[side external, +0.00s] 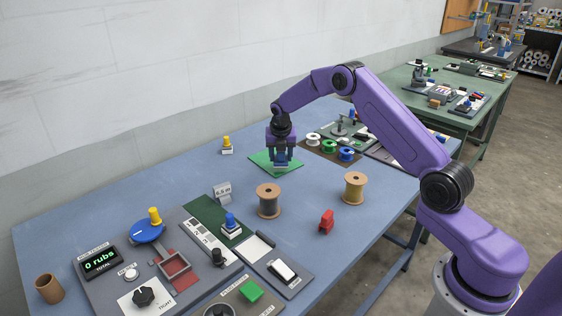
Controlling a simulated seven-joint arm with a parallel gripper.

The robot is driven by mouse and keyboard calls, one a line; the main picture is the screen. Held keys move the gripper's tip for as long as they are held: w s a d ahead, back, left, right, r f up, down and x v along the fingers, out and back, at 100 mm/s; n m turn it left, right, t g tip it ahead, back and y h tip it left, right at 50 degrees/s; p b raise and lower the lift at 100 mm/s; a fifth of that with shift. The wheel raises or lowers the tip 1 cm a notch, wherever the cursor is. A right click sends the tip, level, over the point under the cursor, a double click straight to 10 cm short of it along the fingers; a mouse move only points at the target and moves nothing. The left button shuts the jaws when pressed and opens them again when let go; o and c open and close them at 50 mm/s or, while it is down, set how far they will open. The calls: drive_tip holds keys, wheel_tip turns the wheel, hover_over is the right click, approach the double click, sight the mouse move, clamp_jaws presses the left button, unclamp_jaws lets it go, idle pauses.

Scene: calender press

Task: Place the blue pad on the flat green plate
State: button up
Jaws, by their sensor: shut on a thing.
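The flat green plate (262,158) lies on the blue table towards the back. My gripper (281,158) points down over the plate's right part. It is shut on the blue pad (282,163), which shows small between the fingers with a pale lower part. The fingers hide much of the pad. I cannot tell whether its underside touches the plate or is just above it.
Two thread spools (269,201) (354,188) and a red block (326,222) stand in front of the plate. A yellow-knobbed piece (227,145) stands to its left. Coloured spools (330,146) lie to its right. A grey press board (190,285) fills the front left, with a blue-knobbed piece (231,225) on it.

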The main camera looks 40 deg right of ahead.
sight(281, 164)
drive_tip(key=shift+s+f, duration=0.1)
drive_tip(key=shift+f, duration=1.15)
drive_tip(key=shift+f, duration=0.1)
drive_tip(key=o, duration=1)
drive_tip(key=shift+o, duration=0.2)
drive_tip(key=v, duration=1.2)
